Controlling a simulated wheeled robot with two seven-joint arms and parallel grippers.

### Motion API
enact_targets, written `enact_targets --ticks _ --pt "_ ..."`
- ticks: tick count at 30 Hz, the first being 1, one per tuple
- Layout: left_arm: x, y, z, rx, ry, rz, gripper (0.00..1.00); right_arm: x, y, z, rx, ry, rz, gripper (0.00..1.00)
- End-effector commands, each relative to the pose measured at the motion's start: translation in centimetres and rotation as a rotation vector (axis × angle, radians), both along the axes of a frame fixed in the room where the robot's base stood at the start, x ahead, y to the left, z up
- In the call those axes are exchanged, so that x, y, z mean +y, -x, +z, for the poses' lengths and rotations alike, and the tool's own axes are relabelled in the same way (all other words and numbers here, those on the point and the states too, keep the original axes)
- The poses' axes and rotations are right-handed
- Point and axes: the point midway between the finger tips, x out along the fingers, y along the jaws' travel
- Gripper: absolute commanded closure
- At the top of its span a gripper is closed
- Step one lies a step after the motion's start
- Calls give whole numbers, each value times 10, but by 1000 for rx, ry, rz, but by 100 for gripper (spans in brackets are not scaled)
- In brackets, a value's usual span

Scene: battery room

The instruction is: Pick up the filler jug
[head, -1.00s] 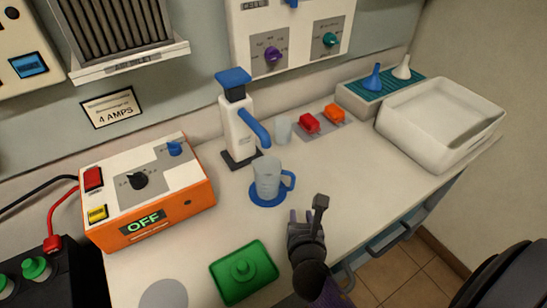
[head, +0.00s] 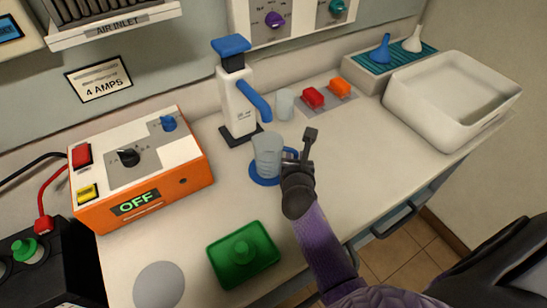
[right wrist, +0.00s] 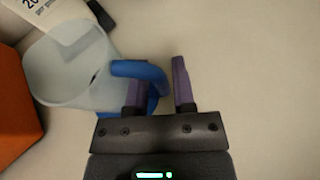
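The filler jug (head: 267,151) is a translucent cup with a blue handle, standing upright on a blue round mat (head: 259,175) in front of the white and blue dispenser. My right gripper (head: 298,158) is at the jug's right side, over its handle. In the right wrist view the jug (right wrist: 72,68) shows at left, with its blue handle (right wrist: 140,70) reaching toward the fingers. My right gripper (right wrist: 160,85) is open there; its left finger is partly hidden by the handle and its right finger stands clear of it. My left gripper is not in view.
The dispenser (head: 238,105) stands just behind the jug. An orange control box (head: 145,185) showing OFF is at left. A green tray (head: 228,272) lies in front. A white basin (head: 450,110) is at back right. The counter between jug and basin is clear.

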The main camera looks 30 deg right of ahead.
Motion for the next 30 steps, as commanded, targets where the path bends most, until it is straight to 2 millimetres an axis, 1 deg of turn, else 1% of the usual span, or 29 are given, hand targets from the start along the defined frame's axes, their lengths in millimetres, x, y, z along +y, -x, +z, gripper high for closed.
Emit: enact_targets --ticks 1,2,3,4,20,30 --pt "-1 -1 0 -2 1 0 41 0 0 0 0 0 0 81" --pt "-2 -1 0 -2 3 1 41 0 0 0 0 0 0 88" --pt "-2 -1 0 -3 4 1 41 0 0 0 0 0 0 96" --pt "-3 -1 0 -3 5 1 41 0 0 0 0 0 0 100" --pt "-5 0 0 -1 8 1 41 0 0 0 0 0 0 100" --pt "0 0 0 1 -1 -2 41 0 0 0 1 -1 0 100"
